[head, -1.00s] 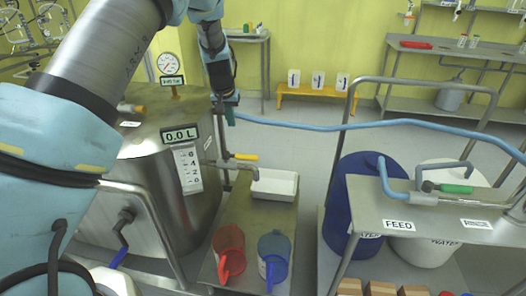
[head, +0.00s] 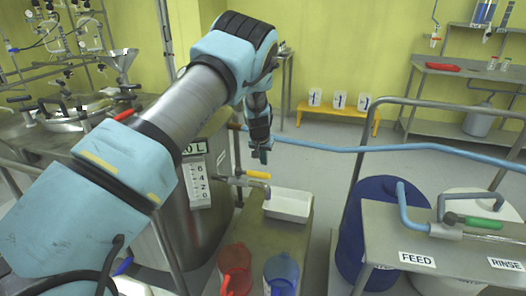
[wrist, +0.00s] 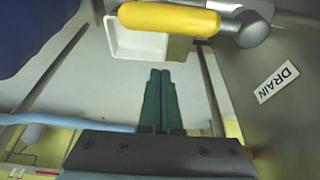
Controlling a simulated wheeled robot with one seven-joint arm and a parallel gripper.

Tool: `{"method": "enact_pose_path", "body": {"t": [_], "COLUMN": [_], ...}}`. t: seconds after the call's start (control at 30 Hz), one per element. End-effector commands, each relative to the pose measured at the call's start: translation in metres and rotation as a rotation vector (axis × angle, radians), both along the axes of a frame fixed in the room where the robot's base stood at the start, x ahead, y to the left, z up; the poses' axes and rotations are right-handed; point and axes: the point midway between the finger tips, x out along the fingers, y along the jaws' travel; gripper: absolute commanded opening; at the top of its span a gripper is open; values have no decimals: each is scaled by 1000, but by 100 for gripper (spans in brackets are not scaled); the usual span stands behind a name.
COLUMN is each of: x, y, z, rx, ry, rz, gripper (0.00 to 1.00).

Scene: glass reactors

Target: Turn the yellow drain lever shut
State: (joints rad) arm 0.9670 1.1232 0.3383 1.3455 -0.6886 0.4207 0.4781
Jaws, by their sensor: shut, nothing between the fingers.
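The yellow drain lever (head: 258,174) sits on the drain valve (head: 240,182) low on the steel vessel (head: 205,225). In the wrist view the yellow handle (wrist: 168,18) lies across the top of the picture, its right end at the metal valve body (wrist: 250,28), with a DRAIN label (wrist: 277,83) on the vessel wall beside it. My gripper (head: 260,157) is just above and behind the lever in the head view. In the wrist view its green fingers (wrist: 160,73) are together, empty, and apart from the handle.
A white tray (head: 288,217) stands below the valve outlet. A red jug (head: 235,258) and a blue jug (head: 281,268) stand in front. A blue hose (head: 370,149) crosses behind. The FEED cart (head: 440,250) with its rail is on the right.

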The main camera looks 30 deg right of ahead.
Motion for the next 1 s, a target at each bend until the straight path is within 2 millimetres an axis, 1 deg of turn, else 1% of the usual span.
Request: {"method": "enact_pose_path", "body": {"t": [0.03, 0.1, 0.37, 0.8, 1.0], "x": [-6, -12, -27, -29, -31], "y": [6, 12, 25, 27, 29], "z": [4, 2, -2, -4, -5], "rx": [0, 0, 0, 0, -1], "ry": [3, 4, 1, 1, 1], "rz": [3, 3, 2, -1, -35], "gripper": [0, 0, 0, 0, 0]}}
